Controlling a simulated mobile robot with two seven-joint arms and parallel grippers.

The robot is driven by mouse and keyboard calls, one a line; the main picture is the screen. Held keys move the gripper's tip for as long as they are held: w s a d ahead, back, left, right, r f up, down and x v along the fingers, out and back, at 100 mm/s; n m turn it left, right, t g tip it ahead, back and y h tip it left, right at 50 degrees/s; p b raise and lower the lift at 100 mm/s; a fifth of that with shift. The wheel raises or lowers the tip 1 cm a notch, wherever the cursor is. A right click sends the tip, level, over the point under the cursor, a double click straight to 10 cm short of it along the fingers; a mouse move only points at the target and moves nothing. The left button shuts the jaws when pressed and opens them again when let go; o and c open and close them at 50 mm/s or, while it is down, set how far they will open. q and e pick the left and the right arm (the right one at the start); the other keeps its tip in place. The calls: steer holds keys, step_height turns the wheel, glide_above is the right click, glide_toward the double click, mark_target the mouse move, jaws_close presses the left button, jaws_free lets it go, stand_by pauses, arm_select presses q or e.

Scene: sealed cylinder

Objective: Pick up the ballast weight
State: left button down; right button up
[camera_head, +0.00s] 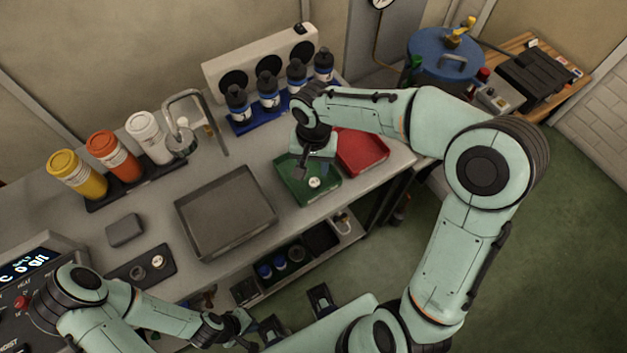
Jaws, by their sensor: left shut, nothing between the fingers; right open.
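A small round pale-topped piece (314,183), which looks like a weight, lies in the green tray (292,196) on the bench. A similar round piece (157,262) sits in the dark holder plate (130,273) at the left; I cannot tell for certain which is the ballast weight. My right gripper (312,170) is open and points down over the green tray, just behind the piece there. I cannot tell its height above the tray. My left gripper (244,322) is shut and empty, low in front of the bench.
A red tray (362,150) adjoins the green one. An empty grey tray (225,212) fills the bench middle. Dark bottles (268,90), a tap (183,100) and coloured-lid containers (110,155) stand at the back. A blue-lidded vessel (440,50) stands at right.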

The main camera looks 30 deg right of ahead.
mark_target(314, 183)
step_height(314, 183, down, 3)
steer(key=shift+w+r, duration=0.1)
steer(key=shift+r, duration=0.05)
step_height(314, 183, down, 5)
steer(key=shift+d+f, duration=0.1)
steer(key=shift+c, duration=0.2)
steer(key=c, duration=0.8)
